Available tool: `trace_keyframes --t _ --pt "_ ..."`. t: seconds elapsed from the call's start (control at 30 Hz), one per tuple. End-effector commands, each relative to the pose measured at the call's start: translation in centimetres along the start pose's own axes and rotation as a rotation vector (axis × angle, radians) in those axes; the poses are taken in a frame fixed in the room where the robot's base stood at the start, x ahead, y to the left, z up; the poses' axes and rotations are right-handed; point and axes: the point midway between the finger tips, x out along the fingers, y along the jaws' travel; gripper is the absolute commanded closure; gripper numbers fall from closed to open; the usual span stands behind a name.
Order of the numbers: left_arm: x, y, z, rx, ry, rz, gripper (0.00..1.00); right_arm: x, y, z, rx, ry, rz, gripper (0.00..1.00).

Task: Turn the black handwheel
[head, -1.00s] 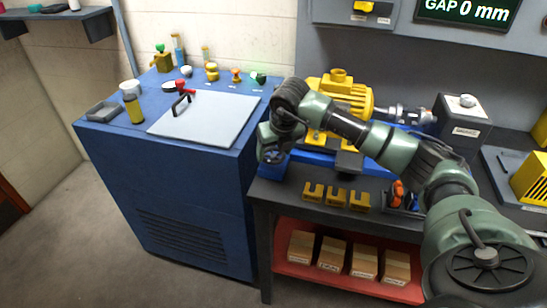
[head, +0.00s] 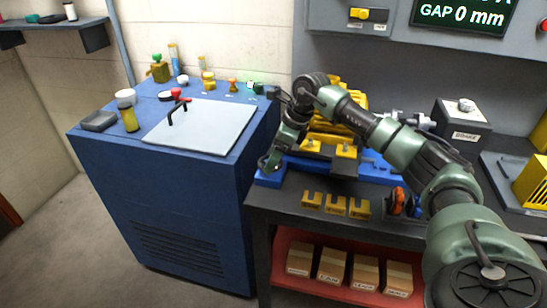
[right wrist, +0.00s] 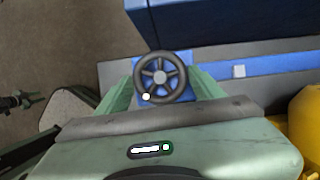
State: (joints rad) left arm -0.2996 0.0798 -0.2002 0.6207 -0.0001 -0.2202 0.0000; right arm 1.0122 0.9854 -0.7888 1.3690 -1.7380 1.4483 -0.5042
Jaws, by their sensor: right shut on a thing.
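The black handwheel (right wrist: 161,77) has a spoked rim, a grey hub and a small white spot on its lower left rim. It sits over a blue base in the right wrist view. My right gripper (right wrist: 161,90) has its green fingers on either side of the wheel and is shut on it.
A yellow motor (head: 345,110) stands on the blue base, close to my right arm. A blue cabinet (head: 190,200) stands just left of the gripper. Yellow notched blocks (head: 335,205) lie along the bench front. A grey box (head: 465,125) stands right.

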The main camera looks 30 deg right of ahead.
Motion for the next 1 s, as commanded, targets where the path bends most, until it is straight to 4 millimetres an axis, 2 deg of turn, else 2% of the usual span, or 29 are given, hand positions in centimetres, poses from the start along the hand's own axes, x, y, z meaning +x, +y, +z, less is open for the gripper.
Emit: trace_keyframes --t 0.6,1.0 --pt "0.06 0.01 0.03 0.0 0.0 0.0 0.64 -0.04 -0.67 0.25 -0.507 -0.001 0.208 0.73" --pt "0.27 0.01 0.07 0.0 -0.001 0.0 0.64 -0.02 -0.88 0.31 -0.682 0.001 0.277 0.73"
